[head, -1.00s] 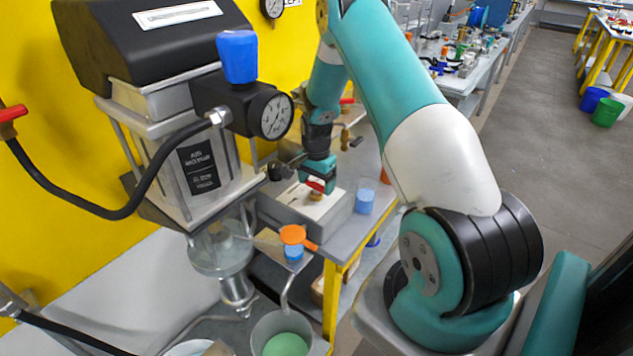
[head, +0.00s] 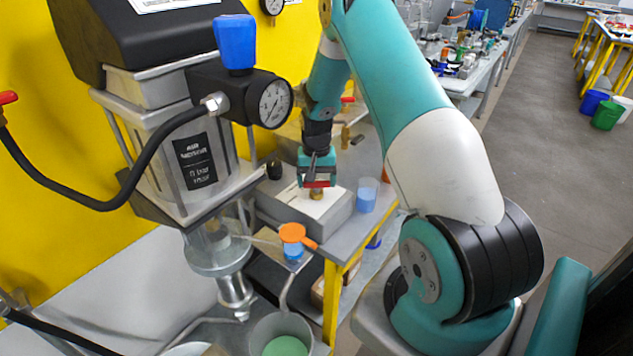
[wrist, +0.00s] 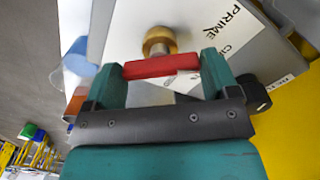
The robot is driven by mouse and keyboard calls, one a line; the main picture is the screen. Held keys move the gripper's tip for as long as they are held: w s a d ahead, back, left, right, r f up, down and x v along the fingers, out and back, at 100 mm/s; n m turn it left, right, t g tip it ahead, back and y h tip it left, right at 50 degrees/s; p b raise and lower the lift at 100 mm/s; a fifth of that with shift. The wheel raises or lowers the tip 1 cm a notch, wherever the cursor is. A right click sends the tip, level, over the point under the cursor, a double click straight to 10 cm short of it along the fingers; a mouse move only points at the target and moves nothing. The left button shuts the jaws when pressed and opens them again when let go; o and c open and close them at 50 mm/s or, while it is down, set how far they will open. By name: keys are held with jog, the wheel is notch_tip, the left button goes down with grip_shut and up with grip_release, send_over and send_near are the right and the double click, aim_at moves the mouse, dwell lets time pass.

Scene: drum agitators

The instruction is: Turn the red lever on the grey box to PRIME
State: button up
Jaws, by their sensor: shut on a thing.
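The grey box (head: 338,215) with a pale top plate stands on the bench beyond the agitator. The red lever (head: 318,184) sits on a brass stem on this plate; in the wrist view the red lever (wrist: 162,66) lies between both fingers beside the brass knob (wrist: 158,41). My gripper (head: 317,180) is shut on the lever from above; its fingers also show in the wrist view (wrist: 162,75). The word PRIME (wrist: 222,20) is printed on the plate, up and right of the knob. A second label is partly hidden by my finger.
A blue cup (head: 367,196) stands at the right end of the box. An orange-handled valve (head: 294,233) is in front of it. The air motor with its gauge (head: 274,103) and black hose stands close at the left.

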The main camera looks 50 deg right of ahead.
aim_at(317, 181)
jog(key=shift+n, duration=0.5)
jog(key=shift+r, duration=0.1)
jog(key=o, duration=0.8)
notch_tip(317, 181, up, 17)
jog(key=b, duration=0.3)
jog(key=shift+r, duration=0.2)
